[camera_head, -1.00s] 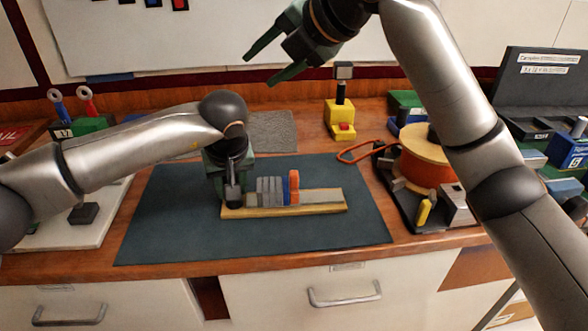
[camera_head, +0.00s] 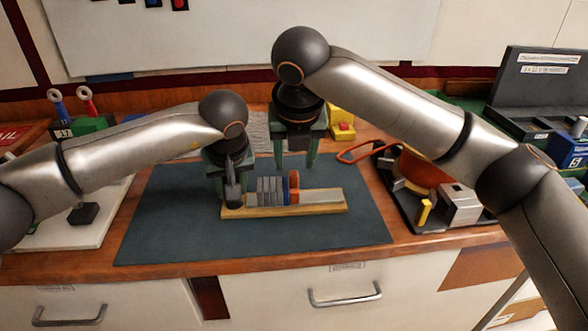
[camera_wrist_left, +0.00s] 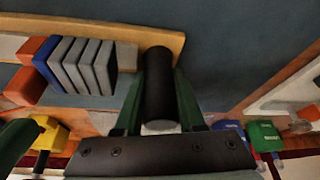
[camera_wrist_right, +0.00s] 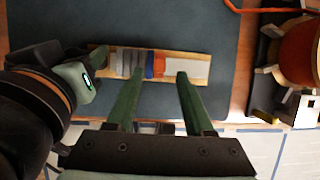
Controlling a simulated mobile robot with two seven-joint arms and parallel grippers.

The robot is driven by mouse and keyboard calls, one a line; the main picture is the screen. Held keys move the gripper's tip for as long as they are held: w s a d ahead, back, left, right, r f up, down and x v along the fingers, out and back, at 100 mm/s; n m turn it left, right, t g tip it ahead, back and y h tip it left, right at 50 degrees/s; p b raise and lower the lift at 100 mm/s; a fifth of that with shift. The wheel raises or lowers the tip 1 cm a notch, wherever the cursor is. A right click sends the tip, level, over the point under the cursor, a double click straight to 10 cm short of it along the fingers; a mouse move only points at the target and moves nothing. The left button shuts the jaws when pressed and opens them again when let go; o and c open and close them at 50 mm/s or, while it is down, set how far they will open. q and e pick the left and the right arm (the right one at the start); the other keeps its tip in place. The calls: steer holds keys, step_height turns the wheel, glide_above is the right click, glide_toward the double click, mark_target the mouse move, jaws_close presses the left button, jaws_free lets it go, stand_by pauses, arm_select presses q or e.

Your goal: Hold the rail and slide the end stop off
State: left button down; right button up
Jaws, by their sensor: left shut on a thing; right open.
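The rail (camera_head: 322,197) lies on a wooden base on the dark mat. Several grey breakers (camera_head: 268,191) and a blue piece (camera_head: 286,188) sit on it, with the orange end stop (camera_head: 294,186) at their right; it also shows in the right wrist view (camera_wrist_right: 159,64). My left gripper (camera_head: 232,196) is shut on a black upright post (camera_wrist_left: 159,90) at the base's left end. My right gripper (camera_head: 296,164) is open and empty above and behind the rail. In the right wrist view, its fingertips (camera_wrist_right: 160,74) appear on either side of the end stop, apart from it.
The mat (camera_head: 180,220) is clear around the base. At right stands a black tray (camera_head: 430,229) with an orange spool (camera_head: 420,170) and a yellow-handled tool (camera_head: 424,211).

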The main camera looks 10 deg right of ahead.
mark_target(294, 173)
steer(key=shift+x, duration=2.1)
steer(key=shift+c, duration=0.3)
jaws_close()
